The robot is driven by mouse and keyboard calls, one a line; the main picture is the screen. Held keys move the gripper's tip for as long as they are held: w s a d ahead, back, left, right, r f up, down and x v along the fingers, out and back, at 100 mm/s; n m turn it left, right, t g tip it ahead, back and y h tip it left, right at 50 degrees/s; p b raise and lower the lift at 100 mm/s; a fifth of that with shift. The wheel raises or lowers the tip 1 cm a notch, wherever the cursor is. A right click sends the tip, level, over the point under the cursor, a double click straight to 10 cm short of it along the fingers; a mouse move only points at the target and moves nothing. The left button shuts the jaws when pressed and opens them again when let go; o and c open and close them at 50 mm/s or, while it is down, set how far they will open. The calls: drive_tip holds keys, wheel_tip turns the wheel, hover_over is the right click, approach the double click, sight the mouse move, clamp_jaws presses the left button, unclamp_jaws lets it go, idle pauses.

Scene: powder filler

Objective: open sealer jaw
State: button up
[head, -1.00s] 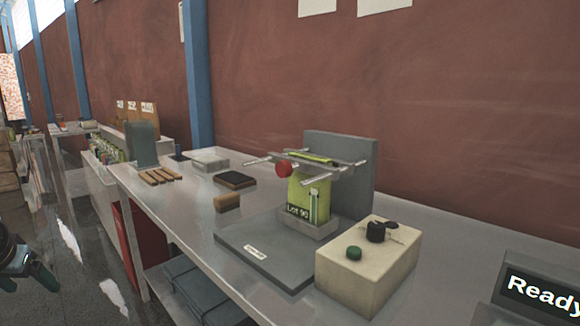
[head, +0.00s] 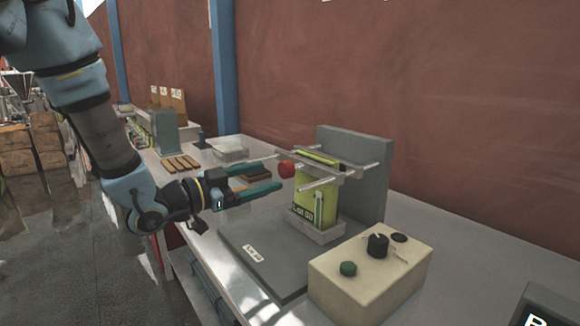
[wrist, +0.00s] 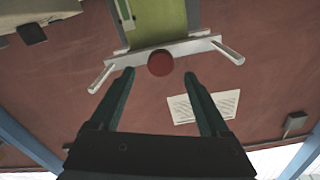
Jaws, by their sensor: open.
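The sealer (head: 352,165) stands on the bench with a grey back plate and a pale jaw bar (head: 330,176) carrying metal rods. A red knob (head: 286,169) sits at the front of the jaw.
A cream control box (head: 368,275) with a green button and black dial stands right of the sealer base (head: 262,255). A display (head: 545,305) is at the lower right corner.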

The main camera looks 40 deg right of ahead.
sight(282, 171)
drive_tip(key=d+p, duration=0.2)
drive_tip(key=d, duration=0.5)
drive_tip(key=shift+s+d, duration=0.15)
drive_tip(key=shift+d, duration=0.1)
clamp_jaws()
idle(0.3)
idle(0.8)
